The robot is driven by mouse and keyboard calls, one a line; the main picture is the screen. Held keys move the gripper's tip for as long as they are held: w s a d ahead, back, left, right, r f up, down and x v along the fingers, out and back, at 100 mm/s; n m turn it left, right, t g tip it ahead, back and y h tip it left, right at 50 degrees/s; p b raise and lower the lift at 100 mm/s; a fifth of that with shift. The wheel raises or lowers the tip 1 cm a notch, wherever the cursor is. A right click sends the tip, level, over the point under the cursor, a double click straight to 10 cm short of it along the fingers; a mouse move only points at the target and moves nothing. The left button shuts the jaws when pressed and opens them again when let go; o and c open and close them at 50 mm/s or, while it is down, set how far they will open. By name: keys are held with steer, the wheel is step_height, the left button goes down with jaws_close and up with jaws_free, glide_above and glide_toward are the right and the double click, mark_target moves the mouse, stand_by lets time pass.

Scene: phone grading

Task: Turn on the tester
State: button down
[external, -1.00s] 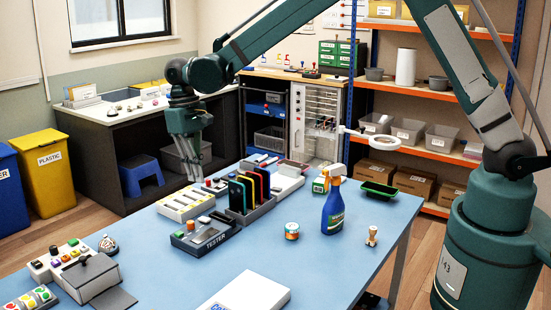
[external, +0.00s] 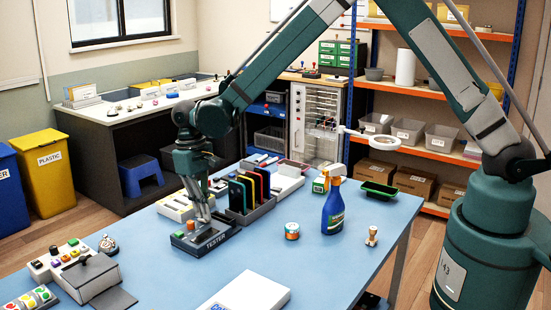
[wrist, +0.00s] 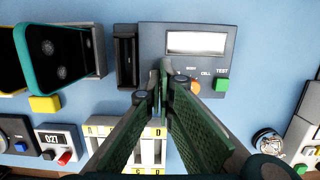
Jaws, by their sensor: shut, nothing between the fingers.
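The tester (external: 212,243) is a dark grey box with a "TESTER" label on the blue table. In the wrist view the tester (wrist: 150,38) shows a pale screen (wrist: 197,42), a green button (wrist: 221,84) marked TEST and a partly covered orange control (wrist: 194,88). My gripper (external: 206,219) points down over the tester, shut and empty. In the wrist view the fingertips of my gripper (wrist: 167,66) lie over the panel left of the orange control. They hide that part of the panel. I cannot tell whether they touch it.
A rack of phones (external: 250,208) stands close behind the tester; a teal-cased phone (wrist: 55,58) shows in the wrist view. The table's front middle is clear around a white device (external: 250,291).

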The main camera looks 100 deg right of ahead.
steer(key=shift+f, duration=0.15)
stand_by(0.3)
steer(key=shift+s+a+f+t+h+b, duration=0.2)
steer(key=shift+f+t+h+b, duration=0.2)
steer(key=shift+b, duration=0.15)
steer(key=shift+s+a+f+t+h+b, duration=0.15)
steer(key=shift+s+t+h+b, duration=0.1)
steer(key=shift+t+h+b, duration=0.3)
steer(key=shift+w+d, duration=0.6)
steer(key=shift+d, duration=0.05)
steer(key=shift+r, duration=0.3)
